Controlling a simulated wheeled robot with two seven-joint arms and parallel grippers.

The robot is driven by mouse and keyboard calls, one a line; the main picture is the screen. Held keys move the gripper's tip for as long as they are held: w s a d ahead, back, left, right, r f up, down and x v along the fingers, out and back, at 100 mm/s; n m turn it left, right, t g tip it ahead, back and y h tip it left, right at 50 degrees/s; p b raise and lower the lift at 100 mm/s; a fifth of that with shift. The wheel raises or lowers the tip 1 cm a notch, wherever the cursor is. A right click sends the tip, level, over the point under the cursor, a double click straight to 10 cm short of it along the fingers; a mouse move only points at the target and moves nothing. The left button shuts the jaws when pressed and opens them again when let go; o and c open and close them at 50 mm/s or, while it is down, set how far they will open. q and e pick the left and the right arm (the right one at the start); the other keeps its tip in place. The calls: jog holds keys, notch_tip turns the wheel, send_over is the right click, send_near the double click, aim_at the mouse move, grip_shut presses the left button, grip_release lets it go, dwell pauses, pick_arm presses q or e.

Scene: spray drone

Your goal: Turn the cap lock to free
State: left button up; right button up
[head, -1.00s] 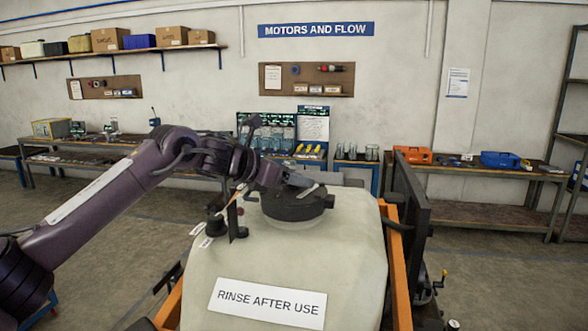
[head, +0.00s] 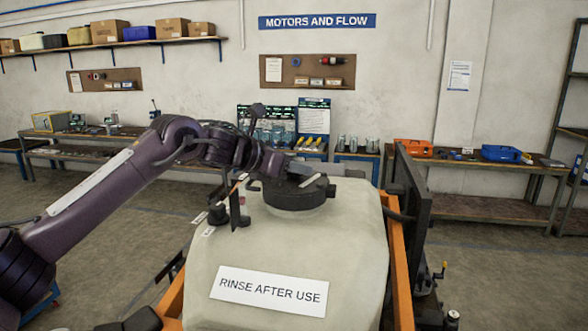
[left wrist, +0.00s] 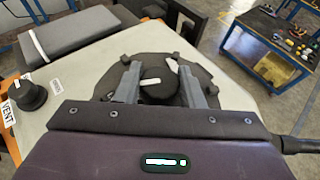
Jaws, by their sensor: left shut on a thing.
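The large pale tank (head: 285,245) has a label reading RINSE AFTER USE. Its black round cap (head: 292,198) sits on top; the cap also shows in the left wrist view (left wrist: 100,90). The cap lock, a dark round knob with a white bar (left wrist: 158,88), lies at the cap's middle. A second white mark shows on the cap just beyond the knob. My left gripper (head: 300,174) is over the cap, its two fingers on either side of the knob and shut on it. In the head view the gripper partly hides the cap. My right gripper is not seen.
A dark VENT knob (left wrist: 28,94) stands on the tank beside the cap. An orange frame (head: 396,255) and a dark upright panel (head: 412,195) flank the tank on the right. Workbenches (head: 478,205) line the back wall, with open floor between.

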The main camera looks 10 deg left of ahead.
pick_arm(q)
jog(key=n+t+y+b, duration=0.2)
jog(key=shift+d+f+n+y+b, duration=0.1)
jog(key=shift+f+n+y+b, duration=0.1)
jog(key=shift+n+y+b, duration=0.2)
jog(key=n+t+y, duration=0.1)
jog(key=n+y, duration=0.1)
jog(key=y, duration=0.1)
jog(key=shift+r+n+b, duration=0.15)
jog(key=shift+n+b, duration=0.15)
jog(key=shift+n, duration=0.1)
jog(key=n+y+p, duration=0.1)
jog(key=n+y, duration=0.1)
jog(key=y, duration=0.1)
jog(key=shift+d+r+n, duration=0.1)
jog(key=shift+r+n, duration=0.05)
jog(key=shift+n, duration=0.15)
jog(key=n+y+p, duration=0.2)
jog(key=n+y, duration=0.1)
jog(key=y, duration=0.1)
jog(key=shift+n, duration=0.3)
jog(key=n+y, duration=0.1)
jog(key=n+g+y+p, duration=0.1)
jog(key=shift+f+g+y, duration=0.2)
jog(key=shift+g+y, duration=0.1)
jog(key=shift+y, duration=0.1)
jog(key=shift+n+g+y+p, duration=0.3)
jog(key=shift+n+g+y, duration=0.4)
jog(key=shift+n+y, duration=0.4)
